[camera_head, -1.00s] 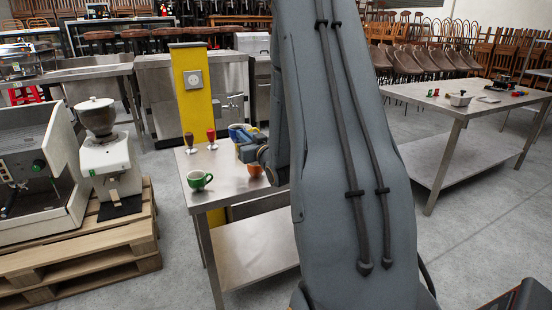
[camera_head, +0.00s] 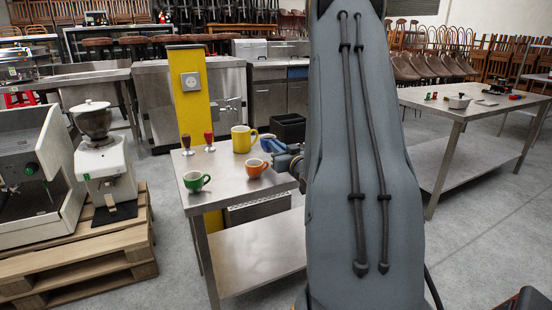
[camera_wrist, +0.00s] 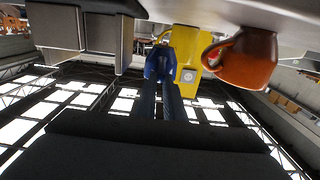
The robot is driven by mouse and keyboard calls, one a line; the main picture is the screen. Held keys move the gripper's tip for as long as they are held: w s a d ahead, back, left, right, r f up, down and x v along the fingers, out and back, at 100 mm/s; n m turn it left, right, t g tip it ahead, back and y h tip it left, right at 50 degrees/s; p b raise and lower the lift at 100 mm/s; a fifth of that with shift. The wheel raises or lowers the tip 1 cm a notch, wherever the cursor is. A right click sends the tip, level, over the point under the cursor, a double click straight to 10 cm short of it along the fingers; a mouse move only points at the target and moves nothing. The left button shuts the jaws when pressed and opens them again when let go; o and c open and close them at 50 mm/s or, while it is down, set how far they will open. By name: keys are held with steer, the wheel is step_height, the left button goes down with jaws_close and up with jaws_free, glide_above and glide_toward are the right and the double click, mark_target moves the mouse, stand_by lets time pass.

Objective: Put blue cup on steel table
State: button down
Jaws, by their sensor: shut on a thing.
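The blue cup (camera_head: 266,140) shows in the head view just beyond the orange cup (camera_head: 255,168), partly covered by my gripper (camera_head: 277,151). In the wrist view, which looks upside down, the blue cup (camera_wrist: 154,66) sits at the fingertips of my gripper (camera_wrist: 160,82), which is shut on it. A yellow mug (camera_wrist: 186,45) is behind it and the orange cup (camera_wrist: 248,60) beside it. The near steel table (camera_head: 226,190) is under these cups; whether the blue cup touches its top cannot be told. My arm hides the table's right side.
The yellow mug (camera_head: 241,139), a green cup (camera_head: 195,181) and two tampers (camera_head: 209,142) also stand on the near table. A yellow post (camera_head: 188,90) rises behind. Another steel table (camera_head: 430,103) at right holds small items. A grinder (camera_head: 106,165) stands on a pallet at left.

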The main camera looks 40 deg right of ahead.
steer(key=shift+f, duration=2.05)
steer(key=shift+f, duration=0.1)
steer(key=c, duration=1.9)
jaws_free()
steer(key=shift+o, duration=0.2)
steer(key=shift+s, duration=0.2)
steer(key=v, duration=1.1)
steer(key=shift+s+a, duration=0.2)
steer(key=shift+s, duration=0.1)
